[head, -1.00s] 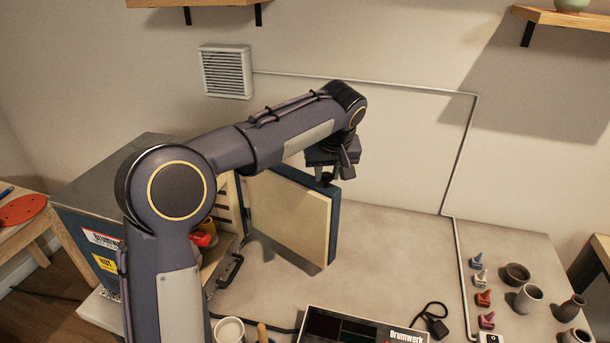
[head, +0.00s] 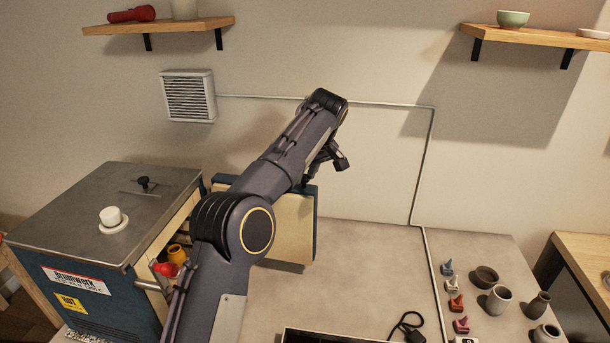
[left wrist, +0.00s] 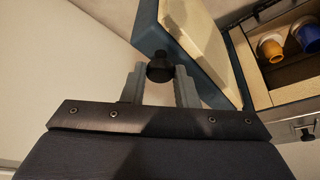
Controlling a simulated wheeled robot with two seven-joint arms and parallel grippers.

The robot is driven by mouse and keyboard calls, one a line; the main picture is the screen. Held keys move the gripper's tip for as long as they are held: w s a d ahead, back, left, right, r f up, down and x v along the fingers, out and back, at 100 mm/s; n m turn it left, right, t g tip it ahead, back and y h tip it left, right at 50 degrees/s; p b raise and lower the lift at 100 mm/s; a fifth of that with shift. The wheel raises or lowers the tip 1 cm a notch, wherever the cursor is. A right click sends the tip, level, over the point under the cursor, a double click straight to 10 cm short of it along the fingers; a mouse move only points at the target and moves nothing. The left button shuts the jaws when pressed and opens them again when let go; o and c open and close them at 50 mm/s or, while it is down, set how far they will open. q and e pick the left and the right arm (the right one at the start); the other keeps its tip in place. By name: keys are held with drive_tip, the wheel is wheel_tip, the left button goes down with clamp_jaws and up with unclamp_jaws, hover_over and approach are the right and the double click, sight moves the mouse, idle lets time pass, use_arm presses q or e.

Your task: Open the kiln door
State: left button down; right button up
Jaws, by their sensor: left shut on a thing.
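The kiln (head: 72,235) is a blue box with a grey metal top at the left of the head view. Its door (head: 288,228), cream inside with a blue outer shell, stands wide open to the right of the chamber. My left gripper (left wrist: 160,82) has its fingers on either side of a black knob (left wrist: 160,67) at the blue side of the door (left wrist: 152,30) and is shut on it. In the head view my left arm hides the hinge side and much of the chamber opening. My right gripper is not in view.
Colored pots, including an orange one (left wrist: 270,47) and a blue one (left wrist: 308,35), stand in the chamber. Small pots (head: 498,298) and colored pieces (head: 456,303) stand at the right.

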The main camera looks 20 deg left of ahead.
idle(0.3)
use_arm(q)
drive_tip(key=c, duration=1.1)
unclamp_jaws()
drive_tip(key=shift+c, duration=0.2)
drive_tip(key=shift+r, duration=0.1)
drive_tip(key=v, duration=0.7)
drive_tip(key=shift+s+d+r, duration=0.2)
drive_tip(key=shift+r, duration=0.05)
drive_tip(key=shift+a, duration=0.1)
